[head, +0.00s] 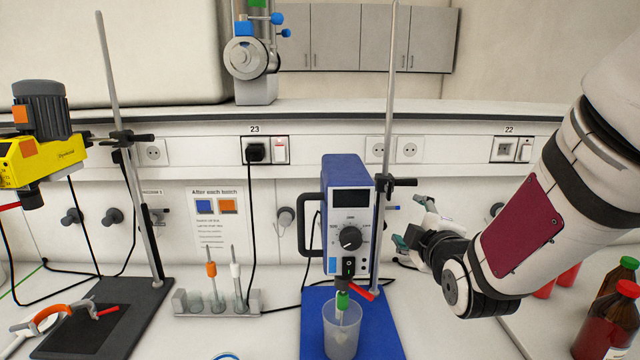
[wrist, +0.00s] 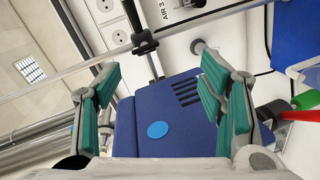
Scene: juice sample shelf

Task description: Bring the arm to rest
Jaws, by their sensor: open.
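My arm reaches in from the right in the head view. My gripper (head: 412,222) is just right of the blue stirrer unit (head: 347,170) and its stand rod. In the wrist view my gripper (wrist: 160,95) is open, with green-padded fingers spread apart and nothing held between them. The blue stirrer housing (wrist: 165,135) shows beyond and between the fingers. I cannot tell whether the fingers touch it. A clear beaker (head: 342,330) stands below the stirrer on the blue base plate.
A metal stand rod (head: 391,90) rises close to my gripper. Juice bottles (head: 606,325) with red and green caps stand at the right below my arm. A yellow motor unit (head: 40,150) hangs at the left. A holder (head: 215,304) with orange and white-collared rods stands left of the stirrer.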

